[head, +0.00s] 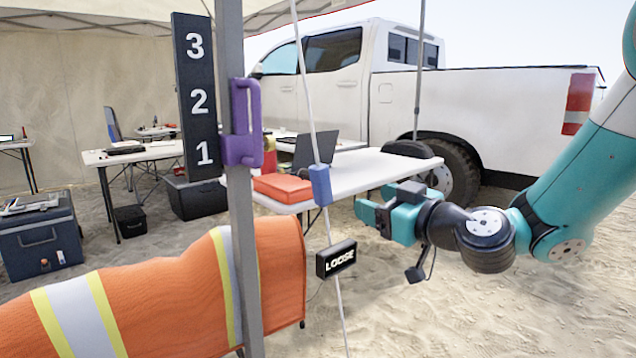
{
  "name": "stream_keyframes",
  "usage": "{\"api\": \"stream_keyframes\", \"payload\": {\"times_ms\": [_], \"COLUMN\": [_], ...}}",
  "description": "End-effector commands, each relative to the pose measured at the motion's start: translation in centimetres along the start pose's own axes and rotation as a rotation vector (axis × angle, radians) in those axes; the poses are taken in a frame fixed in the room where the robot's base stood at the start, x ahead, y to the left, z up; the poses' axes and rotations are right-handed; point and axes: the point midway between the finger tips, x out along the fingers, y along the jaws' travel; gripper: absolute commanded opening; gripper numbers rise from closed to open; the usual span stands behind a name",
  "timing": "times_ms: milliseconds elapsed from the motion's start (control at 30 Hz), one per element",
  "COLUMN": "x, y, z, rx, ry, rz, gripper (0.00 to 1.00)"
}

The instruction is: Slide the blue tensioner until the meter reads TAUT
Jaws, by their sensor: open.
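The blue tensioner (320,185) is a small block around a thin, slightly slanted pale cord (309,100) in the head view. The black meter (336,259) sits lower on the same cord and reads LOOSE. My gripper (362,212) comes in from the right, its teal jaws pointing left toward the cord. It is open, with nothing seen between the jaws. It is to the right of the tensioner and a little lower in the picture, apart from it.
A grey pole (237,190) with a purple handle (242,122) and a 1-2-3 board (194,95) stands left of the cord. An orange striped cover (175,285) lies below. A white table (375,175) with an orange case (283,188) and a white truck (330,90) are behind.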

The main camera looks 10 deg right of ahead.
Motion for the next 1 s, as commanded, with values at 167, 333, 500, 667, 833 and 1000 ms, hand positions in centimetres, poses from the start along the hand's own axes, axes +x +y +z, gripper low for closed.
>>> {"api": "stream_keyframes", "payload": {"times_ms": [167,333,500,667,833,1000], "x": [3.1,7.0,10.9,14.0,16.0,16.7], "y": [-0.1,-0.2,-0.3,-0.3,-0.3,-0.3], "z": [-0.6,-0.7,-0.7,-0.5,-0.2,-0.1], "rx": [0.001,-0.001,0.000,-0.001,0.000,0.000], "ry": [-0.001,-0.002,-0.001,0.000,-0.001,-0.002], "rz": [-0.008,-0.009,-0.010,-0.008,-0.007,-0.006], "gripper": [0.62,0.62,0.62,0.62,0.62,0.62]}}
